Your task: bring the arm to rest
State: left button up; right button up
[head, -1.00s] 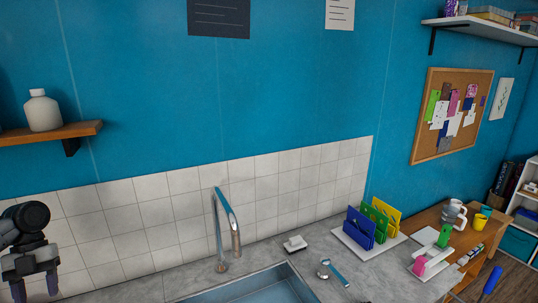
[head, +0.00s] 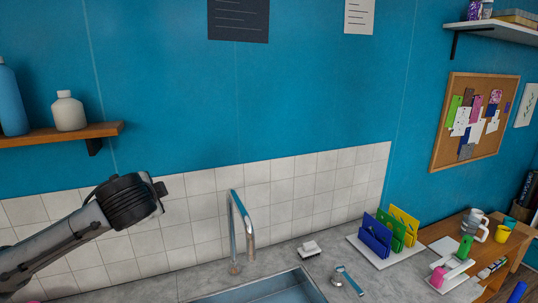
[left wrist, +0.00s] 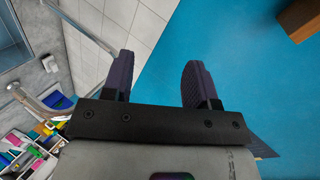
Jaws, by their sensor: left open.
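My left arm (head: 65,240) comes in from the left in the head view, in front of the tiled wall left of the tap. Its dark wrist end (head: 130,200) is raised; the fingers cannot be made out there. In the left wrist view my left gripper (left wrist: 158,65) is open, with two dark fingers apart and nothing between them. Blue wall and white tiles show beyond the fingers. My right gripper is in neither view.
A curved tap (head: 240,232) stands behind the sink (head: 265,291). A wooden shelf (head: 60,136) with a white bottle (head: 68,111) and a blue bottle (head: 12,98) is above the arm. Coloured racks (head: 388,230) stand right on the counter. The wall between is clear.

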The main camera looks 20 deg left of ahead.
pick_arm(q)
jog(key=s+d+f+m+t+h, duration=0.1)
jog(key=s+d+f+t+h, duration=0.15)
jog(key=d, duration=0.75)
jog(key=s+d+f+t+h, duration=0.1)
jog(key=d+f+t+h, duration=0.2)
jog(key=d, duration=0.7)
jog(key=s+f+n+g+h, duration=0.1)
jog(key=s+f+n+g, duration=0.1)
jog(key=s+f, duration=0.5)
jog(key=s+f+n+g, duration=0.2)
jog(key=s+f, duration=0.1)
jog(key=f, duration=0.8)
jog(key=s+f+n+g+h, duration=0.1)
jog(key=s+f+g, duration=0.1)
jog(key=s+f, duration=0.6)
jog(key=s+d+f+g, duration=0.1)
jog(key=s+f+g, duration=0.2)
jog(key=s+f, duration=0.4)
jog(key=s+d+f+n+g, duration=0.1)
jog(key=s+f+g, duration=0.2)
jog(key=s+f, duration=0.4)
jog(key=shift+s+d+f, duration=0.3)
jog(key=shift+s+f, duration=0.1)
jog(key=shift+f, duration=0.25)
